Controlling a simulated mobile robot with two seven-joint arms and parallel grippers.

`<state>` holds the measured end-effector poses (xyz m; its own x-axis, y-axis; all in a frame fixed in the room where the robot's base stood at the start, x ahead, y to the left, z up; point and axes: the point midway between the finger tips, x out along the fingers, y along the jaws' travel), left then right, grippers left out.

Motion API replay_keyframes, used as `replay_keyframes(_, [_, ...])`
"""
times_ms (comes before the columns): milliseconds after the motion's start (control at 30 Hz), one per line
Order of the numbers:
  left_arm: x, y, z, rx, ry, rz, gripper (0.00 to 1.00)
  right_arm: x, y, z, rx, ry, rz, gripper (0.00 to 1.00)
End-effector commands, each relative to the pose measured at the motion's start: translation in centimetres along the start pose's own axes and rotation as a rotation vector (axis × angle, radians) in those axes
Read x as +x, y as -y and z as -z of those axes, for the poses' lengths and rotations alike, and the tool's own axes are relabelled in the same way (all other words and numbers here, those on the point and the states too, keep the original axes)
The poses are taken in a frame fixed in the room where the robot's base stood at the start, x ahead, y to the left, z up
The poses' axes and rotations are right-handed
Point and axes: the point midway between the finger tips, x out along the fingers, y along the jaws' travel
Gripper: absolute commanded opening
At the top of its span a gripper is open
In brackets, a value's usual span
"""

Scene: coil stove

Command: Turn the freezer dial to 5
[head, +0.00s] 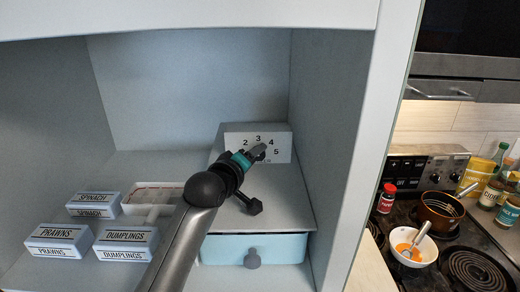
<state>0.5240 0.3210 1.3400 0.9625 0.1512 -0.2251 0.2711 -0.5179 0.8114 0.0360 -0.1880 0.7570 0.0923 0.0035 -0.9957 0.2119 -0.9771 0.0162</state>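The freezer dial's white panel (281,150) is on the front of a grey box at the back right of the freezer compartment. The numbers 2, 3, 4 and 5 show on it in an arc. My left gripper (257,152) is in front of the panel, its fingertips at the middle below the 3 and 4. It covers the dial, so I cannot make out the dial's pointer or setting. I cannot tell whether the fingers are closed on the dial or only beside it. My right gripper is not in view.
A pale blue drawer (284,249) with a round knob sits below the panel. Boxes labelled spinach (93,200), prawns (58,237) and dumplings (127,239) stand at left. The freezer's right wall (328,130) is close to the panel. A stove with a bowl (413,247) is at right.

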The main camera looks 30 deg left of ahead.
Motion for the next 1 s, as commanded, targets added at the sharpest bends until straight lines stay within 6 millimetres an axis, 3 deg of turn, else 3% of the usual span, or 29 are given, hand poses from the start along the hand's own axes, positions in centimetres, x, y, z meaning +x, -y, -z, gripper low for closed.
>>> replay_keyframes(433, [-0.19,0.16,-0.14,0.000,-0.001,0.000,0.56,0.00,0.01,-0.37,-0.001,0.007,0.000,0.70])
replay_keyframes(900, [-0.17,0.16,-0.12,0.000,-0.001,0.000,0.03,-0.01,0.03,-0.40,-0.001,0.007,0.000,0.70])
replay_keyframes(1000, [-0.17,0.15,-0.12,0.000,-0.001,0.000,0.00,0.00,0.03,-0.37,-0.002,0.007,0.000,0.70])
